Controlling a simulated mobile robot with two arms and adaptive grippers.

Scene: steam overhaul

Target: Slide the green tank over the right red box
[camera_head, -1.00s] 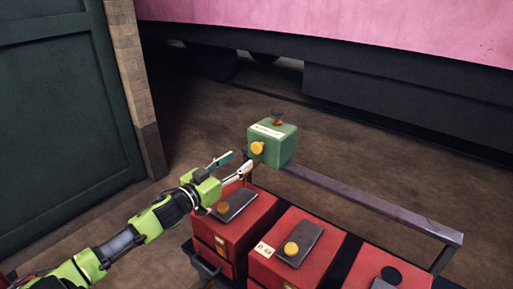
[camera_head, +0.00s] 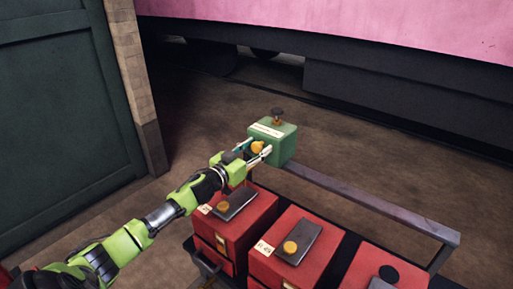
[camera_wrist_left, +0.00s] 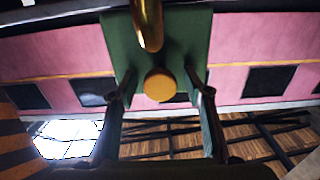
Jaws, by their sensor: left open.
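The green tank (camera_head: 283,142) is a box with a pale label, a yellow knob (camera_head: 257,147) on its front and a dark valve on top. It stands beyond the left red box, near the cart's rail. My left gripper (camera_head: 260,153) is open, its fingers on either side of the yellow knob. The left wrist view shows the tank (camera_wrist_left: 190,35) ahead and the knob (camera_wrist_left: 159,85) between the open fingers (camera_wrist_left: 160,105). The right red box (camera_head: 385,268) is cut off at the lower edge. My right gripper is not in view.
The left red box (camera_head: 250,220) and middle red box (camera_head: 305,262) sit on the dark cart in a row, with plates and yellow knobs on top. A metal rail (camera_head: 370,203) runs along the cart's far side. A dark green door (camera_head: 65,120) stands left.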

